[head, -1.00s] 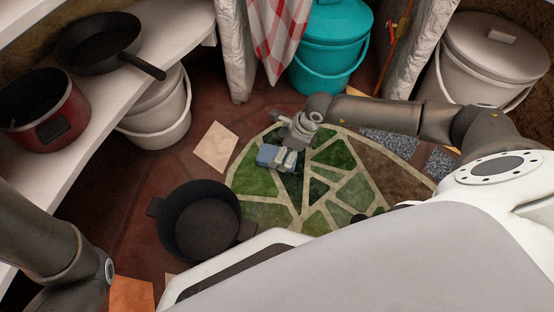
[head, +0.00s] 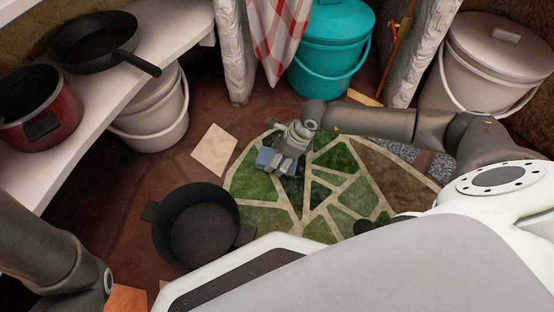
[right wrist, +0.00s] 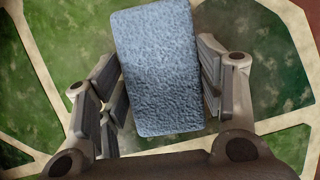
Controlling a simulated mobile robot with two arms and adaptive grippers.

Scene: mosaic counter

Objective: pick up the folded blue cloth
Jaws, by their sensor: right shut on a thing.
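The folded blue cloth (head: 269,160) is at the green mosaic part of the floor, partly hidden by my right gripper in the head view. My right gripper (head: 283,163) is shut on it. In the right wrist view the cloth (right wrist: 160,70) stands between the two fingers of my right gripper (right wrist: 163,90), its long side running away from the palm. Whether the cloth touches the floor I cannot tell. My left arm shows at the lower left of the head view, but its gripper is out of view.
A black pot (head: 197,225) stands on the floor left of the mosaic. A white shelf (head: 130,85) at left bears a black pan (head: 93,41) and a red pot (head: 40,107). A teal bucket (head: 331,48) and a white bucket (head: 490,65) stand at the back.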

